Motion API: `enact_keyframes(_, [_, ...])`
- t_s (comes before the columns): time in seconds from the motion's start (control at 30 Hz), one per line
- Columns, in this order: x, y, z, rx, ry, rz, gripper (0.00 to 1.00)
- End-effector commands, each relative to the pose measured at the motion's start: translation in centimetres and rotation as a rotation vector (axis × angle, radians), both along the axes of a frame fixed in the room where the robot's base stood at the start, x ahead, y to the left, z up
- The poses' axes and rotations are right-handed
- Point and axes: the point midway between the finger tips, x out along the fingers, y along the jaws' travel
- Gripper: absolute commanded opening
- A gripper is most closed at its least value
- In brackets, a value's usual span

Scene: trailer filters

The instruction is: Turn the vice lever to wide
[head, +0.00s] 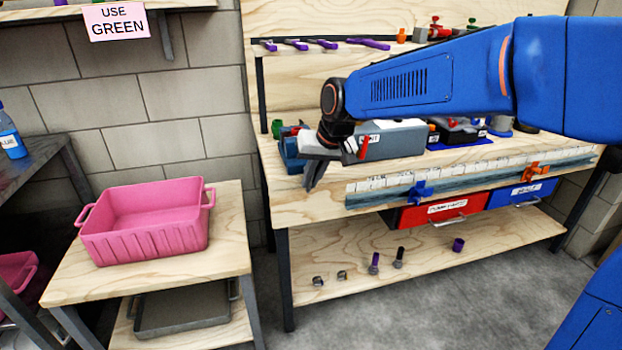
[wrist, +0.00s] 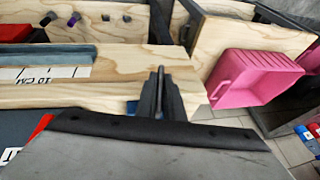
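A blue vice (head: 291,156) sits at the left end of the workbench (head: 300,208). My wrist and gripper hide much of it, and I cannot make out its lever or setting. My gripper (head: 311,186) points down just right of the vice in the head view, above the bench's front left part. In the wrist view my gripper (wrist: 160,72) has its fingers close together with nothing seen between them. A small blue patch (wrist: 132,107) beside the fingers may be part of the vice. I cannot tell whether the gripper touches it.
A grey box (head: 398,141) with a red lever (head: 364,147) stands right of my gripper. A ruler rail (head: 450,178) with blue and orange clamps runs along the bench front. A pink bin (head: 150,222) stands on the left table. Red and blue drawers (head: 440,212) hang below the bench.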

Motion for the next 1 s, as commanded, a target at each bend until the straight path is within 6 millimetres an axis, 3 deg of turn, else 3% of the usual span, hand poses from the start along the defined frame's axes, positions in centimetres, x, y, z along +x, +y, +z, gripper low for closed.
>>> enact_keyframes(0.47, [-0.01,0.06,0.06,-0.039,-0.011,0.001,0.00])
enact_keyframes(1.0, [-0.03,0.25,0.07,-0.385,-0.114,0.004,0.00])
